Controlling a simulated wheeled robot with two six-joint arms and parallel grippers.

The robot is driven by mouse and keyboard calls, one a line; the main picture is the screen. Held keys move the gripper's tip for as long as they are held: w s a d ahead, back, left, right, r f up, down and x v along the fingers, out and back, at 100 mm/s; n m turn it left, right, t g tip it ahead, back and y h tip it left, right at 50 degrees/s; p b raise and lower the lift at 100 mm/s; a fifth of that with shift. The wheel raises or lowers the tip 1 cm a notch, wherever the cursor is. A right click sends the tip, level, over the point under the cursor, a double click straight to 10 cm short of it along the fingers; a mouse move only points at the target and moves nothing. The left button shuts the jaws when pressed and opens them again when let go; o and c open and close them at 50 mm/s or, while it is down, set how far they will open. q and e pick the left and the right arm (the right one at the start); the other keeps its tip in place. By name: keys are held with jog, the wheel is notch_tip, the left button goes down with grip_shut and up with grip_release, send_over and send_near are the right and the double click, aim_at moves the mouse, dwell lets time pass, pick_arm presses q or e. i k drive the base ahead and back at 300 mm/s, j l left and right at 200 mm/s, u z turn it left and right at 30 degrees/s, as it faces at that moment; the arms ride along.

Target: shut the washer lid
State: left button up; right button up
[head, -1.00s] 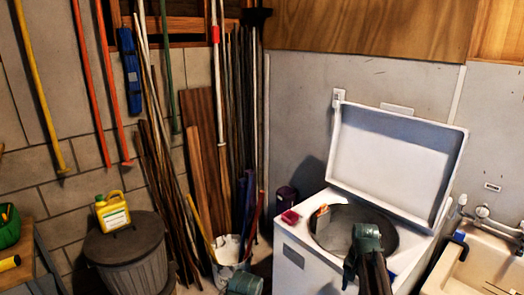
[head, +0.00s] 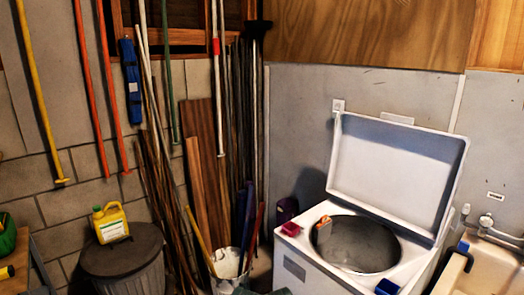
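The white washer (head: 294,268) stands at the lower right. Its lid (head: 398,172) is open, tilted up and back towards the wall behind it. The round dark drum opening (head: 360,246) shows fully, with an orange and grey item (head: 324,227) at its left rim. Neither gripper shows in the head view. Only a small greenish piece, probably part of my arm, shows at the bottom edge, left of the washer.
A red item (head: 291,229) and a blue item (head: 387,287) lie on the washer top beside the opening. A sink (head: 482,270) stands close on the right. A bucket with poles (head: 228,265) and a lidded bin (head: 122,252) with a yellow jug (head: 111,222) stand left.

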aim_at(408, 175)
jog(key=i+z, duration=0.2)
jog(key=z, duration=0.2)
jog(key=i+z, duration=0.45)
jog(key=z, duration=0.3)
jog(key=j+z, duration=0.5)
jog(key=j, duration=1.95)
